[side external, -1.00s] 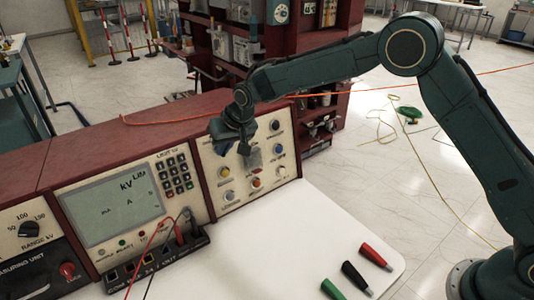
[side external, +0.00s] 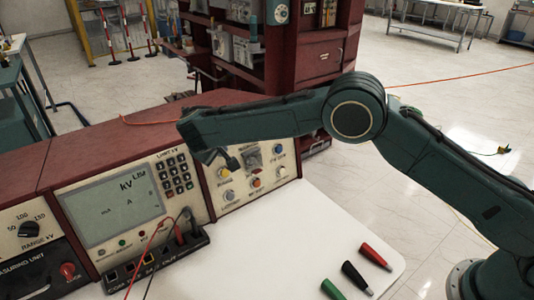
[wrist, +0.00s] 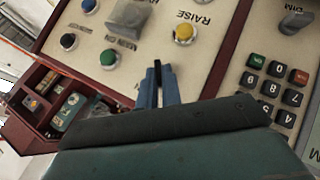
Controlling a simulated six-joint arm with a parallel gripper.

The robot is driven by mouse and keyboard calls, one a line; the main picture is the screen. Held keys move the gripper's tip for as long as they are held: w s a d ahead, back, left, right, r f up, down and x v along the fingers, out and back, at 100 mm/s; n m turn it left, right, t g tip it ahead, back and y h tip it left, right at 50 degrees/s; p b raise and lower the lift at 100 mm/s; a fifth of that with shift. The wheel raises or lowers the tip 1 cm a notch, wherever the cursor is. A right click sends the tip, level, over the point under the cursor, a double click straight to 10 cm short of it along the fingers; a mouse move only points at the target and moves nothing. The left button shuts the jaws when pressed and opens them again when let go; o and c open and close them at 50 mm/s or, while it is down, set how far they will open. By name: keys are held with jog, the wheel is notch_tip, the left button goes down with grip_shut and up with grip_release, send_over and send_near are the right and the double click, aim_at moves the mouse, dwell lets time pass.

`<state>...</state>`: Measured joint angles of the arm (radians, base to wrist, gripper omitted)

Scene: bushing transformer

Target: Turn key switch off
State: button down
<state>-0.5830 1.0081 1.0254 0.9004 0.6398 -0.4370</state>
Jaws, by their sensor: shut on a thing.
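My gripper (side external: 224,159) is at the upper left of the cream control panel (side external: 241,206), on the right part of the red console. In the wrist view its narrow fingers (wrist: 157,70) are together and point at the panel face, below the yellow button (wrist: 184,33) marked RAISE.
A grey block (wrist: 128,15), a green button (wrist: 108,57) and a black button (wrist: 68,40) surround the fingers. A keypad (side external: 176,175) and display (side external: 112,208) are to the left. Red (side external: 375,256), black (side external: 356,278) and green (side external: 333,289) plugs lie on the white tabletop (side external: 290,235).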

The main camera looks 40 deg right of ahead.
jog(key=shift+a+f+n+h, duration=0.15)
jog(key=shift+n+h, duration=0.35)
jog(key=shift+h, duration=0.3)
jog(key=shift+t, duration=0.3)
jog(key=c, duration=1.6)
grip_release()
jog(key=v, duration=1.3)
jog(key=shift+s+a+r, duration=0.15)
jog(key=shift+a+r, duration=0.05)
jog(key=shift+r, duration=0.1)
